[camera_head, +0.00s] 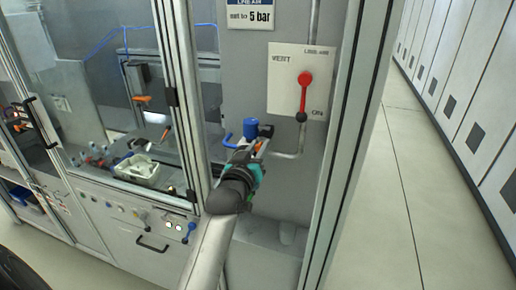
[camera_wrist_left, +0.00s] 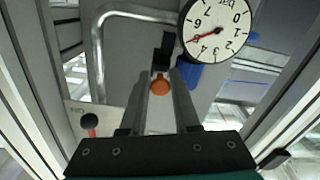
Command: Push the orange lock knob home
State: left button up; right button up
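The orange lock knob (camera_wrist_left: 160,86) shows in the left wrist view, below a black block and beside the blue part under the gauge. My left gripper (camera_wrist_left: 164,77) has its two fingers parted, with the knob seen in the gap between them. I cannot tell whether the fingers touch it or stop short. In the head view my left gripper (camera_head: 257,146) is at the blue regulator (camera_head: 250,128), and a little orange shows by its fingertips. The fingers partly cover the knob there. My right gripper is in neither view.
A round pressure gauge (camera_wrist_left: 217,28) sits close to the right fingertip. A red lever (camera_head: 304,92) on a white VENT/ON plate is above and right of the gripper. A grey pipe (camera_wrist_left: 98,60) bends nearby. Aluminium frame posts (camera_head: 350,130) stand on both sides of the panel.

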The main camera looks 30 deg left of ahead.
pick_arm(q)
jog(key=o, duration=0.3)
jog(key=shift+w, duration=0.15)
jog(key=shift+o, duration=0.4)
jog(key=b+v, duration=0.1)
jog(key=v, duration=1.4)
jog(key=shift+s+b, duration=0.25)
jog(key=shift+b, duration=0.05)
jog(key=shift+d, duration=0.15)
